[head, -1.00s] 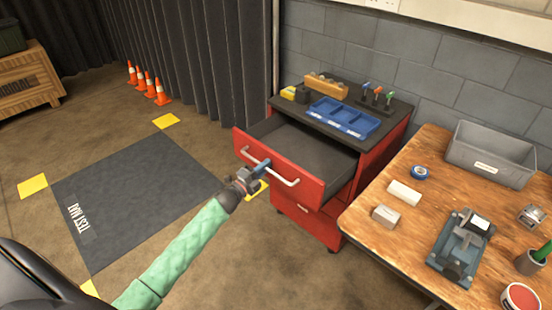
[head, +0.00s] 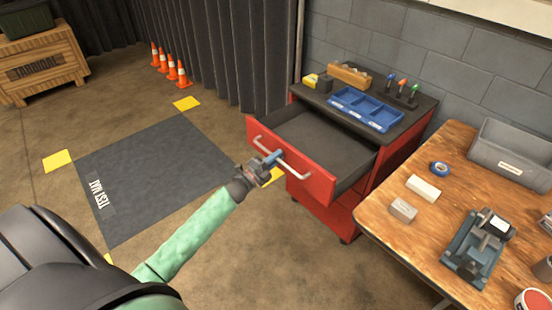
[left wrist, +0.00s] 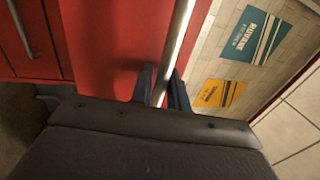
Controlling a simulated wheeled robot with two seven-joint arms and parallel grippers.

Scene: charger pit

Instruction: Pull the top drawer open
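The red tool cabinet's top drawer (head: 293,163) stands pulled out, and its dark, empty-looking inside shows in the head view. Its silver bar handle (head: 295,172) runs along the drawer front. My left gripper (head: 272,158) is at the handle, with one finger on each side of the bar. In the left wrist view, the bar (left wrist: 174,50) passes between the fingers of the left gripper (left wrist: 161,88), close against them. The red drawer front fills the middle of that view. My right gripper is not in view.
On the cabinet top are a blue tray (head: 365,109) and several screwdrivers in a stand (head: 402,92). A wooden workbench (head: 390,235) with a grey bin (head: 513,154) and a vise (head: 479,245) stands close on the right. Open floor with a dark mat (head: 155,175) lies left.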

